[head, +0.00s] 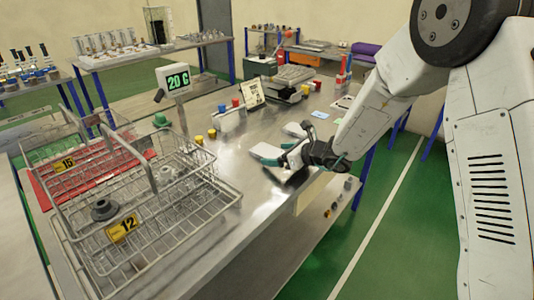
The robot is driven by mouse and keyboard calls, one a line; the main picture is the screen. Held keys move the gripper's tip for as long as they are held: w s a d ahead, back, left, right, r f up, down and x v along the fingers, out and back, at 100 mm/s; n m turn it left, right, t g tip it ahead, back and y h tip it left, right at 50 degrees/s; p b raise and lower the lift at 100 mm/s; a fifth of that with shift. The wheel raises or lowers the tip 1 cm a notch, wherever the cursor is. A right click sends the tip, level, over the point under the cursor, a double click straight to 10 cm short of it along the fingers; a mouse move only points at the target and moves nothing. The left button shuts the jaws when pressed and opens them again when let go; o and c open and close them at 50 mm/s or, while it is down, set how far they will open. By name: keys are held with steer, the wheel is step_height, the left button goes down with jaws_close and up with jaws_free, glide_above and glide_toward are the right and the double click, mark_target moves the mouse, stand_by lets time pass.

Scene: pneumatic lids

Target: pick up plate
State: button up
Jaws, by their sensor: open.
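My gripper (276,162) is open, low over the front right part of the steel table (232,200), near its right edge. A teal-green piece shows at its tip, and I cannot tell whether it is a finger or something lying there. A small pale flat piece (295,130) lies just behind the gripper. I cannot tell for sure which thing is the plate. The wrist hides part of the table beneath it, and nothing is clearly held.
Wire baskets with yellow tags 12 (122,229) and 15 (65,163) fill the table's left side. A display reading 20 (174,79) stands behind them. Small red, blue and yellow parts and a tilted panel (251,93) stand farther back. Bare steel lies between baskets and gripper.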

steer(key=shift+w+a+f, duration=0.1)
steer(key=shift+w+a, duration=0.1)
steer(key=c, duration=1.3)
steer(key=shift+o, duration=0.2)
